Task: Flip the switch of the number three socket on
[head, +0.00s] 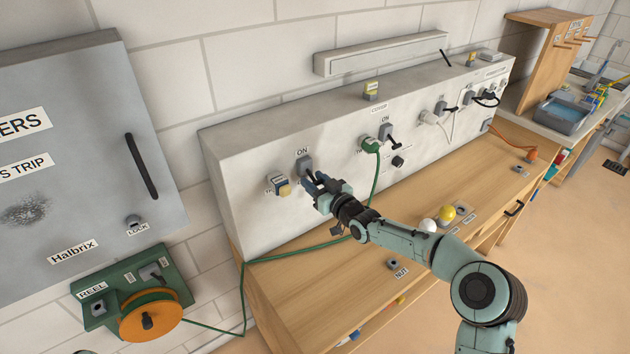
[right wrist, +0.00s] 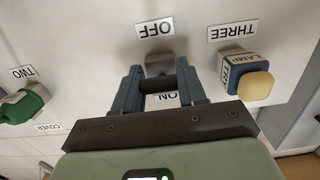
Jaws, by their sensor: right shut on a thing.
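The number three socket (head: 280,186) is on the left part of the grey panel front, with a blue and yellow LAMP plug in it. The plug (right wrist: 245,76) and its THREE label (right wrist: 232,31) also show in the right wrist view, upside down. Beside it is the socket's switch (head: 305,163), with an ON label above it. My right gripper (head: 317,187) is at this switch, shut on its dark lever (right wrist: 158,86). The fingers hide part of the lever, so its exact position is hard to tell. My left gripper is not in view.
A green plug (head: 371,145) with a cable sits right of the switch, beside another switch. The grey panel (head: 235,165) stands on a wooden bench (head: 300,290). A green and orange reel (head: 150,316) and a grey cabinet (head: 80,190) are at the left.

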